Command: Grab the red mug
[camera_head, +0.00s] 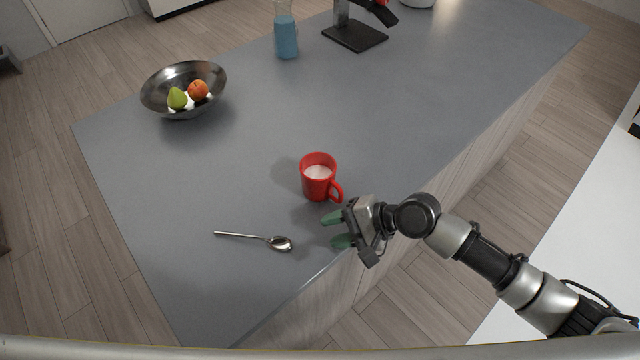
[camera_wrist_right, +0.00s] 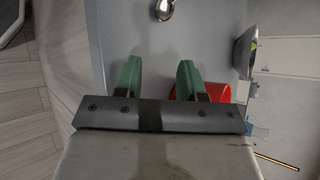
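The red mug (camera_head: 310,184) stands upright on the grey counter, with a pale content inside and its handle facing my right gripper. My right gripper (camera_head: 336,230) is at the counter's front edge, just below and right of the mug. Its two green fingers are apart with nothing between them. In the right wrist view the fingers (camera_wrist_right: 158,75) are also spread, and the mug (camera_wrist_right: 218,92) shows partly hidden behind the finger on the right. My left gripper is not in view.
A metal spoon (camera_head: 262,239) lies left of my right gripper. A metal bowl (camera_head: 160,103) with a pear and an orange fruit stands further back left. A blue-filled bottle (camera_head: 286,40) and a dark stand (camera_head: 355,36) are at the back. The counter (camera_head: 420,110) right of the mug is clear.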

